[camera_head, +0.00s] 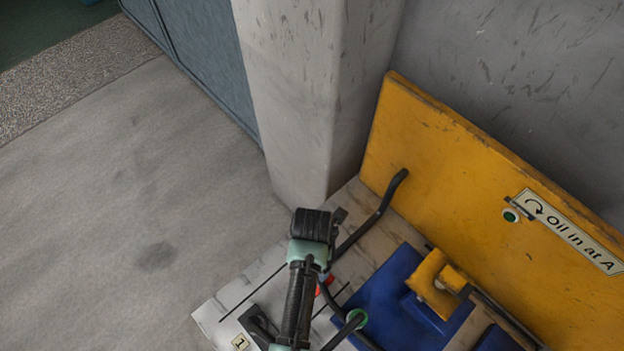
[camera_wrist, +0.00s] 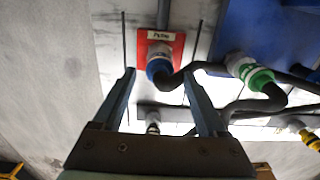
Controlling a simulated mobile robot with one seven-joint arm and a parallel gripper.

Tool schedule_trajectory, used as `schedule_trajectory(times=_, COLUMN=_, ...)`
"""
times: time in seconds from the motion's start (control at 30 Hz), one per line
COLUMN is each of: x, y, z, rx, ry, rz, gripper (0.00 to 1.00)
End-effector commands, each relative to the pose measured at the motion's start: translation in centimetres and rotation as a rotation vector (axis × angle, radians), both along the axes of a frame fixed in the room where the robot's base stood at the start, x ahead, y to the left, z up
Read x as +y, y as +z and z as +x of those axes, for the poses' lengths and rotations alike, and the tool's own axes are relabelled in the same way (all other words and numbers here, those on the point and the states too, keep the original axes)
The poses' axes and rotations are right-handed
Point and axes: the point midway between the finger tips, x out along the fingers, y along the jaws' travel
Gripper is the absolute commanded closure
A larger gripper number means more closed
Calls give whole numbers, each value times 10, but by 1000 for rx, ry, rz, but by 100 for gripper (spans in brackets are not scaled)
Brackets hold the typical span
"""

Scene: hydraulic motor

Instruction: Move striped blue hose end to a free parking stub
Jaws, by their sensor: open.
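In the wrist view, my gripper (camera_wrist: 160,73) is open, its two fingers apart. A hose end with a blue collar (camera_wrist: 157,68) shows between the fingertips; I cannot make out stripes on it or tell whether the fingers touch it. It sits at a pale fitting on a red plate (camera_wrist: 177,44) with a small white label, and its black hose bends off to the right. A small grey and black stub or fitting (camera_wrist: 152,128) shows lower between the fingers; I cannot tell whether it is free. In the head view my arm hides the blue hose end.
A green-collared hose end (camera_wrist: 258,78) is on the blue block (camera_head: 385,300), right of the gripper. A yellow hose end (camera_wrist: 310,140) is farther right. Black hoses run close by. A yellow panel (camera_head: 450,170) and grey pillar (camera_head: 300,100) stand behind. Open floor lies left.

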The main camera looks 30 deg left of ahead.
Motion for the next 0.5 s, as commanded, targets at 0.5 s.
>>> schedule_trajectory(times=0.5, x=0, y=-16, z=0, rx=-1, ry=0, rz=1, gripper=25)
